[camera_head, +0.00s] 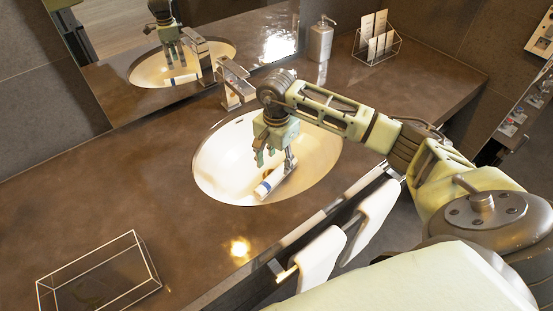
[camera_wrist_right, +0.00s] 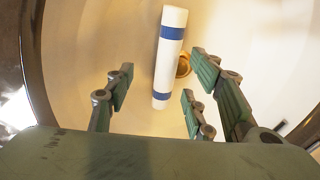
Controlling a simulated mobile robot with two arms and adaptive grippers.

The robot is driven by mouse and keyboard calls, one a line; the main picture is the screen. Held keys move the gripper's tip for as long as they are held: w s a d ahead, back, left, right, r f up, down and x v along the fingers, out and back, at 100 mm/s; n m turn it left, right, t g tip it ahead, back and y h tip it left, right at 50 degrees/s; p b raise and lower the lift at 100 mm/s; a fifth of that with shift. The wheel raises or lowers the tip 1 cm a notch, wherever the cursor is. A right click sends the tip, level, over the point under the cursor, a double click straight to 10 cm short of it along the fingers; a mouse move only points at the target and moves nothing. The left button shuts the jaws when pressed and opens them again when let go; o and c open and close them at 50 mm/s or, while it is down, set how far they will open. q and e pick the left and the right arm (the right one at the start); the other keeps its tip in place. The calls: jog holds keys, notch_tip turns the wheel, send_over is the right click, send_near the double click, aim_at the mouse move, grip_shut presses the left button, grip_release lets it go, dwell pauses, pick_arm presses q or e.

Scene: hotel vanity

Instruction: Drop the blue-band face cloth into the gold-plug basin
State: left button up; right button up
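The face cloth (camera_head: 269,186) is a white roll with blue bands. It is inside the white oval basin (camera_head: 215,165), toward its front side. In the right wrist view the cloth (camera_wrist_right: 168,52) lies beyond the fingers, beside the round gold plug (camera_wrist_right: 183,66) and partly over its edge. My right gripper (camera_head: 273,157) points down over the basin. Its fingers are spread and empty in the right wrist view (camera_wrist_right: 158,84), with a gap to the cloth. The plug is mostly hidden in the head view. My left gripper is not in view.
A chrome faucet (camera_head: 235,82) stands behind the basin, below a mirror. A soap dispenser (camera_head: 320,40) and a wire card holder (camera_head: 376,46) stand at the back right. A wire-framed glass tray (camera_head: 99,278) sits front left. White towels (camera_head: 319,262) hang at the front.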

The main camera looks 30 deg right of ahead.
jog(key=shift+o, duration=0.5)
jog(key=shift+r, duration=0.15)
notch_tip(320, 180, up, 12)
dwell(1.2)
